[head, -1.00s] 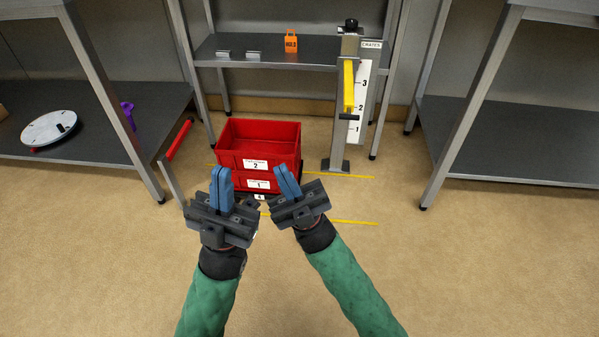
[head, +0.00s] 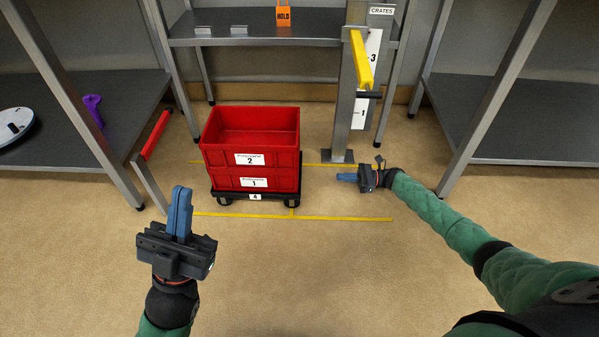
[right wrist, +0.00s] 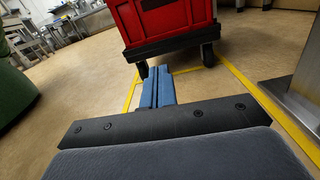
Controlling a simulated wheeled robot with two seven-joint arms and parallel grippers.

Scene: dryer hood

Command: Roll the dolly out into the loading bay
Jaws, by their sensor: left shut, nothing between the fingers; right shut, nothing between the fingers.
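The dolly (head: 288,197) is a low black platform on casters, with a label reading 4. It carries two stacked red crates (head: 252,135) labelled 2 above and 1 below. My right gripper (head: 347,177) is shut and empty to the right of the dolly, low and pointing left toward it, apart from it. In the right wrist view the dolly (right wrist: 170,46) and its wheels show just beyond the blue fingers (right wrist: 158,88). My left gripper (head: 180,205) is shut and empty in front and to the left of the dolly. The loading bay is not identifiable.
Yellow floor lines (head: 340,218) run in front of and behind the dolly. A metal post (head: 344,120) with a yellow lever (head: 361,60) stands behind right. A red-topped rail (head: 156,135) stands at left. Shelves flank both sides. The front floor is clear.

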